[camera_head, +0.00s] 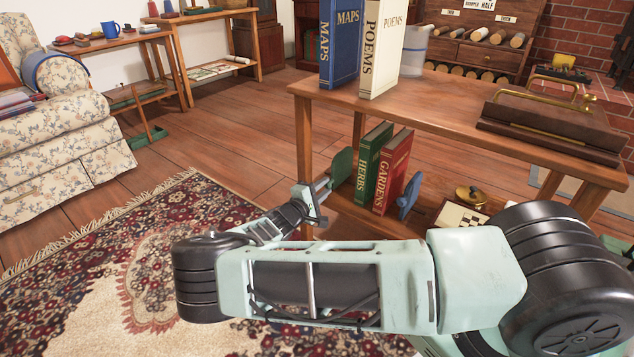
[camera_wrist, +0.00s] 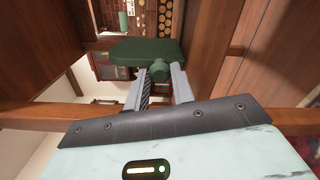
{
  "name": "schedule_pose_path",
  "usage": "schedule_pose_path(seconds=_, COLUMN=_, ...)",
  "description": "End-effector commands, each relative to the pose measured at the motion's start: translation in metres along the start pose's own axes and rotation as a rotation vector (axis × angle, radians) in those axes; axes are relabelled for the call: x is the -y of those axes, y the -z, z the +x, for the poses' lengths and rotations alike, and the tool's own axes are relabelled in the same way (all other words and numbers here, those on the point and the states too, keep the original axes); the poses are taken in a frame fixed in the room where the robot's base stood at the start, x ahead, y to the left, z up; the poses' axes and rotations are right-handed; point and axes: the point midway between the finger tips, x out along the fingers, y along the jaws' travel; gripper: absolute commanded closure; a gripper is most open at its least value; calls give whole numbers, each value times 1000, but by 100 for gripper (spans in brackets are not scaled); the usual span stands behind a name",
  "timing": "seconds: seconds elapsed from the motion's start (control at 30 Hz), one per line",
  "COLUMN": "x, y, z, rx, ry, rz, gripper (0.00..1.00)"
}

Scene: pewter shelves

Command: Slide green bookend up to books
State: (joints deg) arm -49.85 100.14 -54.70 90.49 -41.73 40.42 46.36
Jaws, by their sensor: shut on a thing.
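The green bookend (camera_head: 342,166) stands on the lower shelf of the wooden table, left of the books. The green HERBS book (camera_head: 367,170) and red GARDENS book (camera_head: 393,172) stand upright side by side, the HERBS book nearer the bookend. I cannot tell whether the bookend touches the HERBS book. My gripper (camera_head: 325,187) reaches in from the left. In the wrist view, my gripper (camera_wrist: 160,85) is shut on the knob of the green bookend (camera_wrist: 140,50). A blue bookend (camera_head: 409,196) stands right of the GARDENS book.
The table's top board (camera_head: 440,108) lies close above the books, with a front left leg (camera_head: 303,140) near my gripper. A blue MAPS book (camera_head: 339,45) and white POEMS book (camera_head: 383,50) stand on top. A small box (camera_head: 460,215) sits right on the lower shelf.

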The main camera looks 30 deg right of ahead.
Motion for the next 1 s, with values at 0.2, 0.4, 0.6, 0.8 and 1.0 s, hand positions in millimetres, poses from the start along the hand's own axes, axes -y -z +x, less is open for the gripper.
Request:
schedule_pose_path(seconds=0.2, x=7, y=-44, z=-2, rx=-3, ry=4, rz=-8, gripper=100)
schedule_pose_path(seconds=0.4, x=18, y=-69, z=-2, rx=-2, ry=6, rz=-4, gripper=100)
schedule_pose_path(seconds=0.6, x=22, y=-73, z=-2, rx=-2, ry=7, rz=-1, gripper=100)
schedule_pose_path(seconds=0.8, x=22, y=-72, z=-2, rx=-3, ry=7, rz=0, gripper=100)
schedule_pose_path(seconds=1.0, x=21, y=-73, z=-1, rx=-2, ry=5, rz=0, gripper=66)
